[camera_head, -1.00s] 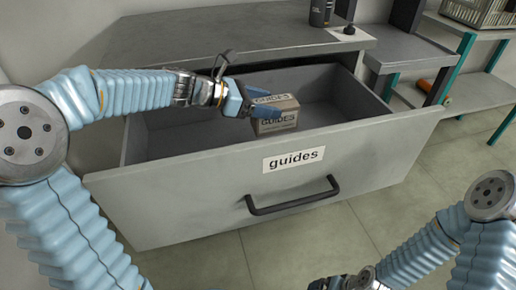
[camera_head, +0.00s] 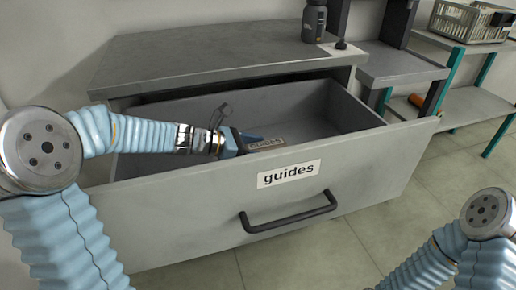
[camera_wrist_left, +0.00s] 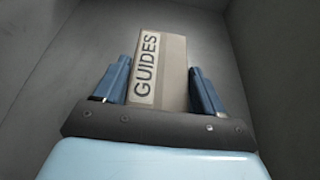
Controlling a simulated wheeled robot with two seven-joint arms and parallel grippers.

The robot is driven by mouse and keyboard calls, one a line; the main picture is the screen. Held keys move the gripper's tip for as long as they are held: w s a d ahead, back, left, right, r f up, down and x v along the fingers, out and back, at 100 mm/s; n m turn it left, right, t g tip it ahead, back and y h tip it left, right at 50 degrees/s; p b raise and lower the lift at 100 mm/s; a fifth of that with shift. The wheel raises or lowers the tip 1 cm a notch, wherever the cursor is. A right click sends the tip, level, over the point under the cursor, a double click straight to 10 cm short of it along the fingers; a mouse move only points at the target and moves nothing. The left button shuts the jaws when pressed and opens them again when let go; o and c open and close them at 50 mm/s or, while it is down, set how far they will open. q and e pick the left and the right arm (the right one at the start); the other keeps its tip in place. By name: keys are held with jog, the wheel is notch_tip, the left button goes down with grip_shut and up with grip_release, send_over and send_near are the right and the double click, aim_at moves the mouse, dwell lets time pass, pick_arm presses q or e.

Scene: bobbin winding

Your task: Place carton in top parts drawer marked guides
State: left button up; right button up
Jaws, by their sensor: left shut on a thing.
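The carton (camera_head: 264,144) is a small brown box with a "GUIDES" label, down inside the open top drawer (camera_head: 290,215) behind its front panel. The drawer front carries a "guides" label and a dark handle. My left gripper (camera_head: 256,141) reaches into the drawer and is shut on the carton. In the left wrist view the carton (camera_wrist_left: 172,75) sits between the two blue fingers of the left gripper (camera_wrist_left: 160,85), with grey drawer walls around it. The front panel hides the carton's lower part in the head view, so I cannot tell whether it touches the drawer floor. My right gripper is out of view.
The cabinet top (camera_head: 200,50) overhangs the back of the drawer and holds a dark bottle (camera_head: 314,20). A shelf rack (camera_head: 475,100) with a basket (camera_head: 470,20) stands at the right. The drawer floor right of the carton is clear.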

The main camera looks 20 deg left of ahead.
pick_arm(q)
jog(key=o, duration=1.1)
jog(key=shift+r+p, duration=0.2)
jog(key=shift+p, duration=0.1)
jog(key=v, duration=1.2)
